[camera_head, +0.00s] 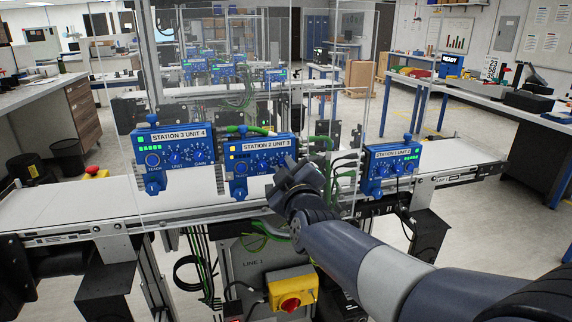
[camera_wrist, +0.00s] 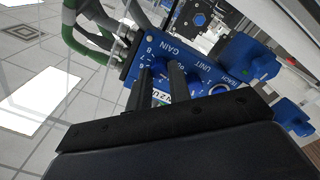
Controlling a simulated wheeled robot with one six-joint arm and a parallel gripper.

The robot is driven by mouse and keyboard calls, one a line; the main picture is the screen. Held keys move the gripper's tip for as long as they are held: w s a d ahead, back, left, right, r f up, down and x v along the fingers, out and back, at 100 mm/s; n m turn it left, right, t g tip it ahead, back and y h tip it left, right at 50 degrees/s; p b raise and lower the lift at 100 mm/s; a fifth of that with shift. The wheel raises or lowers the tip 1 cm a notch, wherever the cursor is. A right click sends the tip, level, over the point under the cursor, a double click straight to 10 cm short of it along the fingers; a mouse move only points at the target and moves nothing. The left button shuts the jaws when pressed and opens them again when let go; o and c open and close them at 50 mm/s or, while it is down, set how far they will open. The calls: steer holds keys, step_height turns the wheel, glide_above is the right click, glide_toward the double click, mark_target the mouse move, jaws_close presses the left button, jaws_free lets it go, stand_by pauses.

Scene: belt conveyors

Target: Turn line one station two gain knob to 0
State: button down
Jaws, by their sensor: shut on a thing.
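The blue station 2 unit 3 box (camera_head: 238,153) is mounted at the front of the conveyor marked line 1, with lit indicators at its left. My gripper (camera_head: 292,172) reaches its right side and hides the gain knob in the head view. In the wrist view, the gain knob (camera_wrist: 160,69) is a blue dial beside the GAIN label and a white number scale. My gripper (camera_wrist: 162,77) is shut on it, one dark finger on each side. The knob's pointer is too hidden to read. The unit dial (camera_wrist: 197,90) is just beside the fingers, partly covered.
The station 3 unit 4 box (camera_head: 172,140) is to the left and another station box (camera_head: 391,155) to the right. Clear panels (camera_head: 330,60) stand behind. Green cables (camera_head: 345,175) run close to my gripper. A yellow box with a red button (camera_head: 291,290) is below.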

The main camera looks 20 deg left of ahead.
steer(key=shift+n, duration=0.3)
steer(key=c, duration=1.3)
jaws_free()
steer(key=shift+s, duration=0.1)
steer(key=v, duration=1)
steer(key=shift+s+d, duration=0.2)
steer(key=shift+s, duration=0.05)
